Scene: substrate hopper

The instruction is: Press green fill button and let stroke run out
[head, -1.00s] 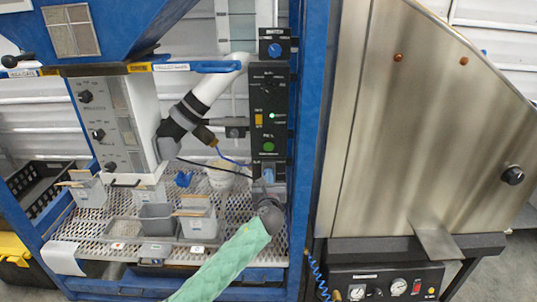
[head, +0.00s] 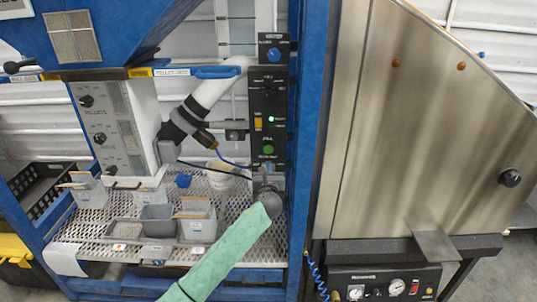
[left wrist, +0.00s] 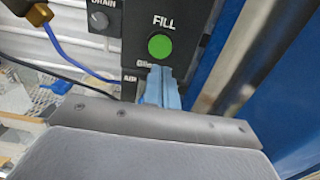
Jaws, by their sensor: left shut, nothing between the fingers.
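The round green fill button (head: 268,149) sits low on the black control panel (head: 268,108) in the head view. In the left wrist view the green button (left wrist: 159,46) shows under the word FILL, uncovered. My left gripper (head: 266,172) is just below the button, its fingers pointing up toward the panel. In the left wrist view its blue fingers (left wrist: 162,84) are together and empty, with their tips just under the button. I cannot tell whether they touch the panel. My right gripper is in neither view.
A blue upright (head: 308,130) stands just right of the panel. A white pipe with a brass fitting (head: 205,138) and a blue hose is to the left. Several grey bins (head: 158,220) stand on the perforated shelf below. A steel hopper (head: 420,130) fills the right side.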

